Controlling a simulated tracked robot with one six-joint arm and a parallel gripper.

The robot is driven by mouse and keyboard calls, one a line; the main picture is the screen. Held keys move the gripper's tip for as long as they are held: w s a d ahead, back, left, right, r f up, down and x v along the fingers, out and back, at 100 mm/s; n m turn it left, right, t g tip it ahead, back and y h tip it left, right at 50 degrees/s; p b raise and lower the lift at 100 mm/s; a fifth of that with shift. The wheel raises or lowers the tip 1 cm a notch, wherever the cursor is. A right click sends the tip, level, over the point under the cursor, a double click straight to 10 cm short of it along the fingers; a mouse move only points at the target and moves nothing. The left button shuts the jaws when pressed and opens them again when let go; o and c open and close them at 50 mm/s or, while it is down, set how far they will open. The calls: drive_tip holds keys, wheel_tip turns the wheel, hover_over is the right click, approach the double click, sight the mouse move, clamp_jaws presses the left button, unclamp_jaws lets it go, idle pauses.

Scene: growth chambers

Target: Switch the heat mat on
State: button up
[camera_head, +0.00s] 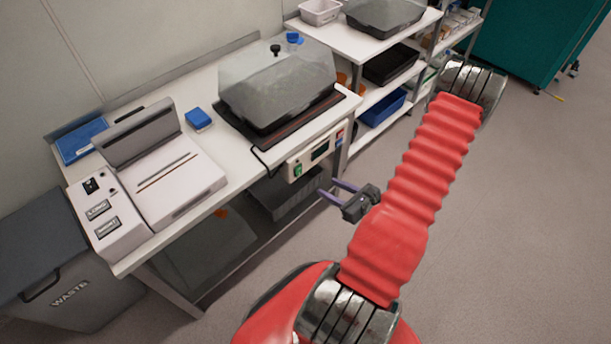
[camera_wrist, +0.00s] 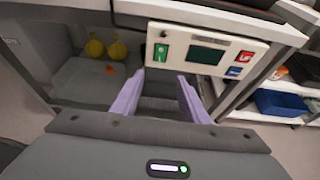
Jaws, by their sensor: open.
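The heat mat (camera_head: 240,131) is a dark flat mat on the bench, with a lidded grey propagator (camera_head: 280,85) on it. A cream control box (camera_head: 309,162) is fixed at the bench's front edge, with a black cable beside it. The box also shows in the wrist view (camera_wrist: 222,47), with a green switch (camera_wrist: 162,52) at its left, a dark display (camera_wrist: 207,56), and a red button (camera_wrist: 243,57) above a blue one (camera_wrist: 234,71). I cannot tell the switch's position. My gripper (camera_head: 330,192) is open and empty, in front of and below the box; its lilac fingers (camera_wrist: 160,82) point towards it.
A white sealer-like machine (camera_head: 160,180) and a blue box (camera_head: 198,118) stand on the bench. Trays sit on the lower shelf under it. A grey waste bin (camera_head: 60,270) stands at the left, shelving (camera_head: 355,50) behind.

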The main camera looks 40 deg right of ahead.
sight(300, 173)
drive_tip(key=shift+w, duration=0.15)
drive_tip(key=shift+x, duration=6.8)
drive_tip(key=shift+f, duration=0.1)
drive_tip(key=shift+c, duration=0.2)
clamp_jaws()
drive_tip(key=shift+f, duration=0.1)
drive_tip(key=shift+f+t, duration=0.2)
drive_tip(key=shift+t, duration=0.5)
drive_tip(key=shift+f+t, duration=0.15)
drive_tip(key=shift+t, duration=0.55)
